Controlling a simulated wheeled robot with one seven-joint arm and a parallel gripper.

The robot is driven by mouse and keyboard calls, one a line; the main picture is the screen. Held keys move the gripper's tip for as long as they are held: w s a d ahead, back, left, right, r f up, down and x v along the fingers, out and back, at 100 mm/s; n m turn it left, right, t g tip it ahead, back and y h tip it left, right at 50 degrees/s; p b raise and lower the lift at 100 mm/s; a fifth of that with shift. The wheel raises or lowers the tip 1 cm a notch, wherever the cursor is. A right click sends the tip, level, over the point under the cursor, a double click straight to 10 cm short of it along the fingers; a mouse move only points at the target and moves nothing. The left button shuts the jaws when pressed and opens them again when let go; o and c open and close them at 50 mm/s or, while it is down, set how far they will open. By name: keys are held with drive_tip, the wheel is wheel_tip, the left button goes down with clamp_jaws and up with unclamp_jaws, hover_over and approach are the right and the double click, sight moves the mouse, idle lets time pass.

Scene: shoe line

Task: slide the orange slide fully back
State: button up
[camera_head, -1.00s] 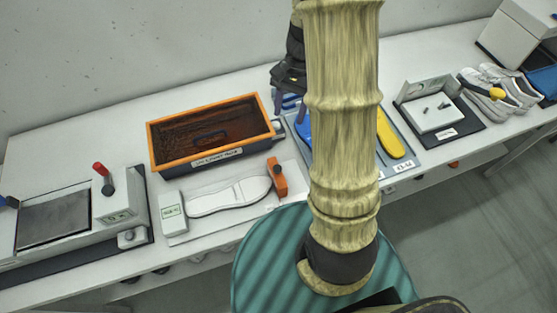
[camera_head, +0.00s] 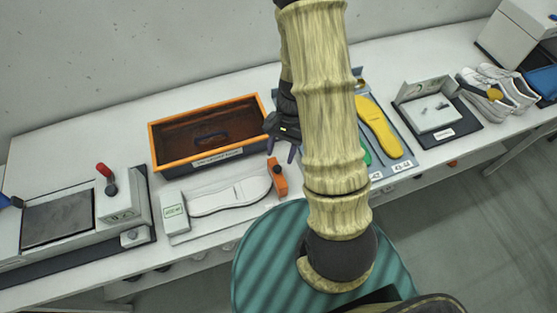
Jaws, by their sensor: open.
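The orange slide (camera_head: 278,178) stands upright at the right end of a white base plate (camera_head: 235,218). A white sole (camera_head: 230,192) lies on that plate, its right end close to or touching the slide; I cannot tell which. A grey-white block (camera_head: 174,212) with a green label stands at the sole's left end. My gripper (camera_head: 283,152) is open, its dark fingers pointing down, above and a little behind the slide. It appears empty and apart from the slide. My arm hides part of the bench to the right.
An orange-rimmed bin (camera_head: 209,158) stands behind the plate. A press with a red-knobbed lever (camera_head: 106,174) is at left. To the right are a tray with a yellow sole (camera_head: 379,127), a small fixture (camera_head: 437,112) and white shoes (camera_head: 500,92).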

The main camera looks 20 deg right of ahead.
sight(277, 168)
drive_tip(key=shift+x, duration=2.2)
